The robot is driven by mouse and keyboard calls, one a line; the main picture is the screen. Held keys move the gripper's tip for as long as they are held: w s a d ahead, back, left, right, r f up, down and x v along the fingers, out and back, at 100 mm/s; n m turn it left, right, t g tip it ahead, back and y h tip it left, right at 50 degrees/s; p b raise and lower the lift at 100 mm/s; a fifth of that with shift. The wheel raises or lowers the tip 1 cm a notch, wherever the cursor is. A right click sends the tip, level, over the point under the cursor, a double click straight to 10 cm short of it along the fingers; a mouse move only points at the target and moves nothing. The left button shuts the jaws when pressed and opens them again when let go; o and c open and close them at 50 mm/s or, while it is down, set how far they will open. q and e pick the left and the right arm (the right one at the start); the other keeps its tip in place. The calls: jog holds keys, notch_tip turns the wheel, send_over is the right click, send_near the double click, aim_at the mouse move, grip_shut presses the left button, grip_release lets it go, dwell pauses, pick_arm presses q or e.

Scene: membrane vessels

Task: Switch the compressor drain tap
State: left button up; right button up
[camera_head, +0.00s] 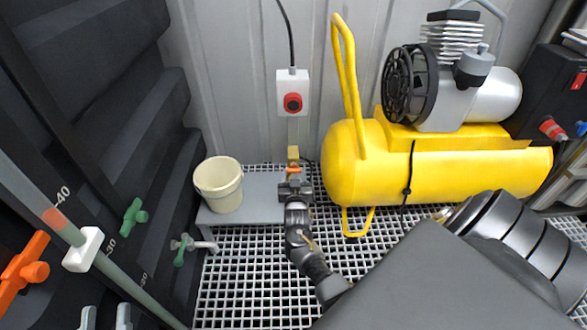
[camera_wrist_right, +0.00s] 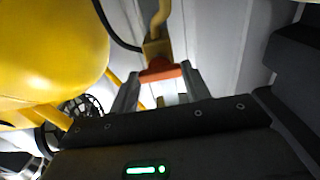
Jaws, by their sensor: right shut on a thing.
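The drain tap shows in the head view as a brass body (camera_head: 293,153) with an orange handle (camera_head: 293,170), beside the left end of the yellow compressor (camera_head: 450,172). In the right wrist view the orange handle (camera_wrist_right: 160,72) lies crosswise at the end of the brass body (camera_wrist_right: 155,48). My right gripper (camera_head: 293,181) is shut on the orange handle; its fingers (camera_wrist_right: 158,88) are on either side of it. My left gripper (camera_head: 106,318) shows only as two grey fingertips at the bottom left edge, apart, with nothing seen between them.
A cream bucket (camera_head: 219,186) stands on a grey bench (camera_head: 260,190) left of the tap. A red button box (camera_head: 292,95) is on the wall above. Green-handled taps (camera_head: 180,250) and an orange-handled valve (camera_head: 22,270) are at left. Open grating (camera_head: 250,275) lies below.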

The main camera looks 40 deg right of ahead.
jog(key=shift+a, duration=0.15)
dwell(0.3)
jog(key=o, duration=1)
jog(key=shift+w, duration=0.1)
